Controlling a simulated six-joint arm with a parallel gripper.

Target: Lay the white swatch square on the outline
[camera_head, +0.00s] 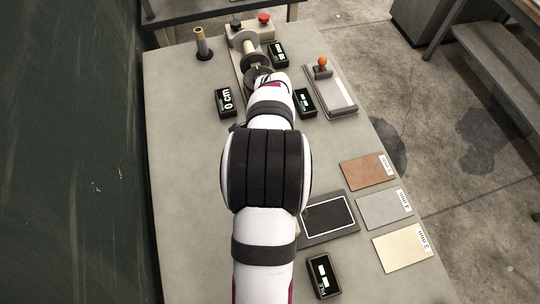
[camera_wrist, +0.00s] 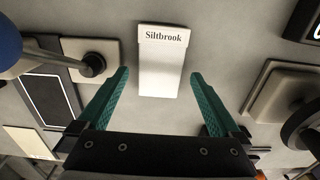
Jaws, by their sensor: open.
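The palest swatch, cream-white with a printed label, (camera_head: 402,247) lies flat at the right front of the table, below a grey and a brown swatch. A dark pad with a thin white rectangular outline (camera_head: 327,215) lies left of the swatches, its left edge partly behind my arm. The wrist view shows the outlined pad (camera_wrist: 47,97) at left and a cream swatch (camera_wrist: 28,143) at lower left. My gripper (camera_wrist: 158,78) is open, with green fingers apart. A white block marked "Siltbrook" (camera_wrist: 161,60) shows beyond and between the fingertips, seemingly not held. The head view hides my gripper behind my arm.
The grey swatch (camera_head: 384,209) and brown swatch (camera_head: 367,171) lie above the cream one. A small display (camera_head: 323,276) stands below the pad. A tray with an orange knob (camera_head: 329,90), more displays and a spool device (camera_head: 250,60) stand farther back. The table's left side is mostly clear.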

